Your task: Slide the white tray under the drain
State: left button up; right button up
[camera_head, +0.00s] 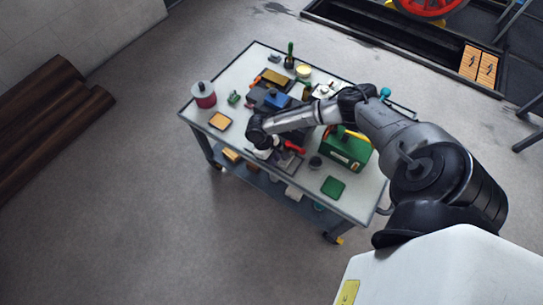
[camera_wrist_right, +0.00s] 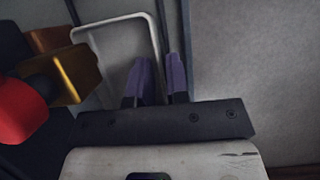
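The white tray (camera_wrist_right: 119,24) shows in the right wrist view as a pale rim with rounded corners around a grey inside. My right gripper (camera_wrist_right: 160,75) has its two purple-grey fingers close together, one on each side of the tray's right rim, and looks shut on it. In the head view my right gripper (camera_head: 261,148) is over the near long edge of the work cart, left of its middle, and the tray cannot be made out clearly there. My left gripper is out of view. I cannot pick out the drain in either view.
The cart (camera_head: 353,206) carries a green toolbox (camera_head: 346,149), a red can (camera_head: 203,95), a blue block (camera_head: 277,98) and several small items. A dark track pit (camera_head: 455,67) with a red wheel (camera_head: 430,5) lies at upper right. Open floor (camera_head: 150,220) lies left and in front.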

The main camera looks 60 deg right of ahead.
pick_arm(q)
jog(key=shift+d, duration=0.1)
pick_arm(e)
jog(key=shift+c, duration=0.2)
grip_shut()
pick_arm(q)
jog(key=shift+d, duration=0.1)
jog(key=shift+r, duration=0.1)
